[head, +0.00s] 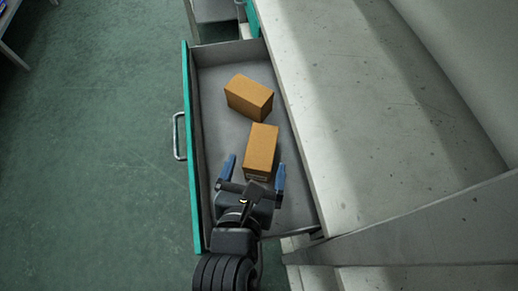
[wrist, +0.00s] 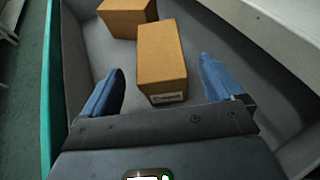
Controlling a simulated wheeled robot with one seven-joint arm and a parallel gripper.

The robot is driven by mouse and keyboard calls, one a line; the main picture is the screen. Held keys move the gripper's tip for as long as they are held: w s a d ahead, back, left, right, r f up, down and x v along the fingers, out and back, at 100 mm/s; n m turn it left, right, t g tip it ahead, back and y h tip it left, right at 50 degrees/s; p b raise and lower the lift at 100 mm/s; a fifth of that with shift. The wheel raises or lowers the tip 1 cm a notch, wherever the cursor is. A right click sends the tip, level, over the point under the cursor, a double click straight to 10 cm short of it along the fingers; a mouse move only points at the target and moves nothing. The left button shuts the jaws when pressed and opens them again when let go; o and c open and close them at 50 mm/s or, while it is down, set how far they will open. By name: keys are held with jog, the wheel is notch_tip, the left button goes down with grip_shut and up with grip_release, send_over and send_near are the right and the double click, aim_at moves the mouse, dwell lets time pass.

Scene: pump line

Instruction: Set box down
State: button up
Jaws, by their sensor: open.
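A brown cardboard box (head: 261,149) sits in the open drawer (head: 215,57), close in front of my gripper (head: 252,172). It also shows in the wrist view (wrist: 162,62), with a white label on its near face. My gripper is open, its blue fingers (wrist: 158,88) apart on either side of the near end of this box, with gaps showing between fingers and box. A second brown box (head: 249,97) sits farther back in the drawer, turned at an angle; it shows at the top of the wrist view (wrist: 124,14).
The drawer has a teal front (head: 188,140) with a metal handle (head: 178,136) on the left. A grey worktop (head: 350,120) runs along the right. Bare drawer floor shows left of the boxes and at the far end. Open green floor (head: 90,150) lies to the left.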

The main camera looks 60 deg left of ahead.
jog(key=v, duration=0.7)
jog(key=shift+d+f, duration=0.1)
jog(key=shift+d, duration=0.05)
